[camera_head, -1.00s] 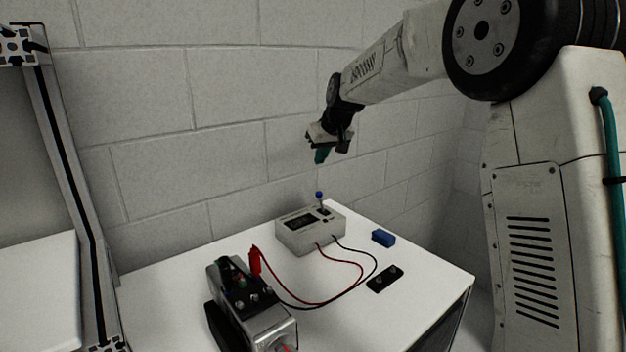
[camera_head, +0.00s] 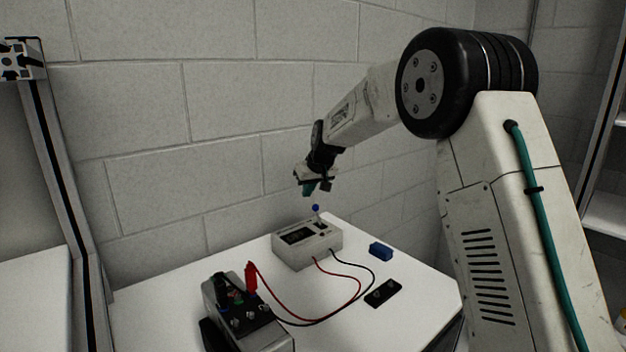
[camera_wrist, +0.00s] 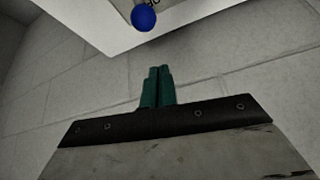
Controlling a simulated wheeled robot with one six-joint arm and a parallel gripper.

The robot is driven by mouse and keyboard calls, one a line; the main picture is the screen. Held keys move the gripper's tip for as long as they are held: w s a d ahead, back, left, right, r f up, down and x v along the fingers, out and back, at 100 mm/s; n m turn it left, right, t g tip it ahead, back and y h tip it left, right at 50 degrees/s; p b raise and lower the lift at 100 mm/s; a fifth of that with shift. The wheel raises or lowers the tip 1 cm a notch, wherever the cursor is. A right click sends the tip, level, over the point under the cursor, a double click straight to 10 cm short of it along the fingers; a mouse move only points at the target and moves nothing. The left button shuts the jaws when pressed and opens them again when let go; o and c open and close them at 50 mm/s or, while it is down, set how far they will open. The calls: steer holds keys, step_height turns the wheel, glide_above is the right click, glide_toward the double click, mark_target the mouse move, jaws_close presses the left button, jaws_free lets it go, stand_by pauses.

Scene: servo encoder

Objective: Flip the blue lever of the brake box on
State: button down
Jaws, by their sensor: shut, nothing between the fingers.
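The brake box (camera_head: 297,252) is a light grey box with a dark display, on the far part of the white table. Its blue-knobbed lever (camera_head: 316,208) stands up from the top near the back; the blue ball (camera_wrist: 144,18) shows at the top of the wrist view, beyond the fingertips. My gripper (camera_head: 308,190) is above the box, slightly left of the lever, pointing down and apart from it. In the wrist view its green fingers (camera_wrist: 158,72) are together with nothing between them.
A red and a black cable run from the box to a metal device (camera_head: 245,318) at the front left. A blue block (camera_head: 380,252) and a black plate (camera_head: 383,293) lie right of the box. The white table (camera_head: 420,300) is bare at the right. A block wall stands close behind.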

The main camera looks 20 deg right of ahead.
mark_target(314, 221)
steer(key=shift+s+d+f, duration=0.15)
steer(key=shift+s+f, duration=0.05)
steer(key=shift+s, duration=0.4)
steer(key=shift+s+d+f, duration=0.1)
steer(key=shift+s+f, duration=0.15)
steer(key=shift+s, duration=0.3)
steer(key=shift+s+d+f, duration=0.15)
steer(key=shift+s+f, duration=0.05)
steer(key=shift+s, duration=0.4)
steer(key=shift+s+t, duration=0.1)
steer(key=shift+t, duration=0.2)
